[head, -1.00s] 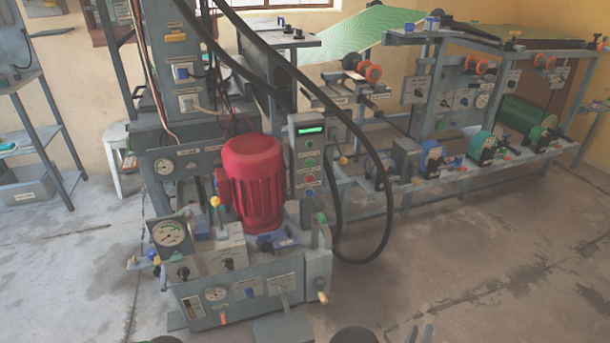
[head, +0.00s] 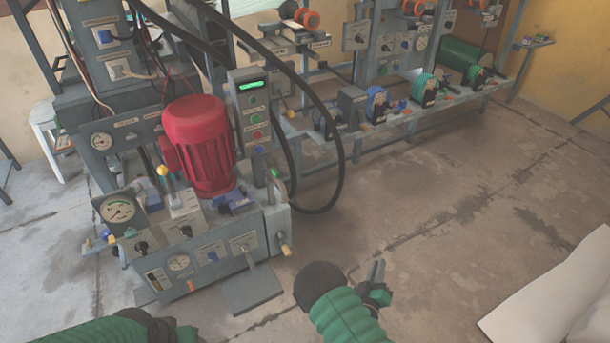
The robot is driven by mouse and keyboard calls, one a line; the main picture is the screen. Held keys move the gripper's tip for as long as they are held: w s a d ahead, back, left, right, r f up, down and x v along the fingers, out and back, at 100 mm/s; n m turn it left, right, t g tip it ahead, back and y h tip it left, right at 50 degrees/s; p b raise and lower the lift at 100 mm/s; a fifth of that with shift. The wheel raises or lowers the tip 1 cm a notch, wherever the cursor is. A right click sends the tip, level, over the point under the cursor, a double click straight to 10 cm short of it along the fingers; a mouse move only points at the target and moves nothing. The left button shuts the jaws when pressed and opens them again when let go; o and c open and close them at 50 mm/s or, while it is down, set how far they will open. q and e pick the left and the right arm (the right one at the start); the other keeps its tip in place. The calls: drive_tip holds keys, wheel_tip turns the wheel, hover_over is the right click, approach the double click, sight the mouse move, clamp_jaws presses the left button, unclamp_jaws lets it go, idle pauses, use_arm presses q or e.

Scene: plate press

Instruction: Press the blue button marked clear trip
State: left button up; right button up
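A grey upright control panel (head: 250,112) with a lit green display stands behind the machine, right of the red motor. It carries a column of coloured buttons. The lowest is a blue button (head: 260,150), below a red one; its label is too small to read. My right gripper (head: 377,270) is over the floor at the lower middle, right of the machine and well away from the panel. It holds nothing that I can see, and its finger gap is unclear. My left gripper (head: 186,332) is at the bottom edge, partly cut off, below the machine's front.
The red motor (head: 199,145) and a black hose (head: 340,150) flank the panel. A pale sheet-like object (head: 560,295) is at the lower right. The floor between is clear.

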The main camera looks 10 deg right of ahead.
drive_tip(key=a+m+g+y, duration=0.1)
drive_tip(key=w+m+g, duration=0.1)
drive_tip(key=a+r+m+g+y, duration=0.1)
drive_tip(key=shift+w+a+r+g+y, duration=0.1)
drive_tip(key=shift+w+a+g+y, duration=0.2)
drive_tip(key=shift+a, duration=0.05)
clamp_jaws()
drive_tip(key=s+a+r+g+y, duration=0.3)
drive_tip(key=s+a+r+y, duration=0.15)
drive_tip(key=a, duration=0.25)
drive_tip(key=s+a+r+g+y, duration=0.1)
drive_tip(key=s+r, duration=0.3)
drive_tip(key=s, duration=0.4)
drive_tip(key=s+a+r+n+g+y, duration=0.1)
drive_tip(key=s+r+g, duration=0.3)
drive_tip(key=s, duration=0.3)
drive_tip(key=shift+s+a+r, duration=0.2)
drive_tip(key=shift+s+r, duration=0.15)
drive_tip(key=shift+r, duration=0.15)
